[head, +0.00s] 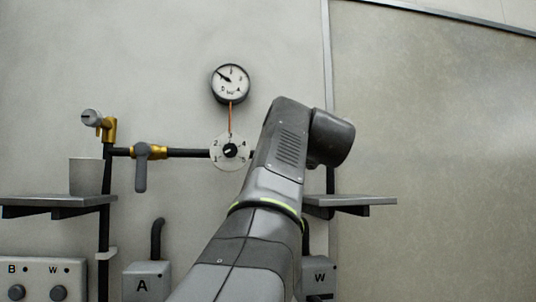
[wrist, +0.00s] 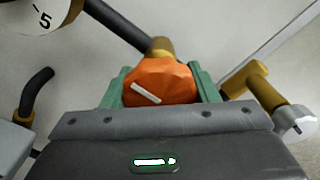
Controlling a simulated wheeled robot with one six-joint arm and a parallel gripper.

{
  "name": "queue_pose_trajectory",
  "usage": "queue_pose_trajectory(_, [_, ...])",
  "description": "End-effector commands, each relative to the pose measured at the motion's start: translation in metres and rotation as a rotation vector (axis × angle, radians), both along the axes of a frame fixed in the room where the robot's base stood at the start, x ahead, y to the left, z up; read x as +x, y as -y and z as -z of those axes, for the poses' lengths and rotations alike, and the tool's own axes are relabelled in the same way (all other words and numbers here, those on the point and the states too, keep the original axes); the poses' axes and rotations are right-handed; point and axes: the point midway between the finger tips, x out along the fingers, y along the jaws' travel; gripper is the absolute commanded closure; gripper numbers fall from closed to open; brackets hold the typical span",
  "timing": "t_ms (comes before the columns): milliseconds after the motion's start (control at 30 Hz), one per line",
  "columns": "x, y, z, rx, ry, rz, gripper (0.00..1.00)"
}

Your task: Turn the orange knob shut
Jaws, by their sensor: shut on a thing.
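The orange knob (wrist: 160,84) is in the middle of the wrist view, a faceted knob with a white mark line slanting down to the right. My gripper (wrist: 162,92) has a green finger on each side of it and is shut on it. Behind the knob is a brass fitting (wrist: 160,48) on a dark pipe. In the head view my arm hides the knob and the gripper.
A round gauge (head: 230,83) hangs above a numbered dial (head: 230,151) on the wall. A brass valve with a grey lever (head: 141,170) sits on the pipe. A cup (head: 86,176) stands on the left shelf (head: 55,201); another shelf (head: 350,201) is right of my arm.

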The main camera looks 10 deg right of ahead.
Motion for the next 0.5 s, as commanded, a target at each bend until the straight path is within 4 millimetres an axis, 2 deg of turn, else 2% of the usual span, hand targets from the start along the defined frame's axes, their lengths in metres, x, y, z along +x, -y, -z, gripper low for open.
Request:
queue_pose_trajectory(367, [0.0010,-0.0001,0.0025,0.008,-0.006,-0.001,0.69])
queue_pose_trajectory(400, [0.0010,0.0000,0.0025,0.008,-0.006,-0.001,0.38])
queue_pose_trajectory(467, [0.0009,0.0000,0.0022,0.007,-0.004,-0.001,0.27])
queue_pose_trajectory(500, [0.0008,0.0000,0.0019,0.007,-0.004,-0.001,0.24])
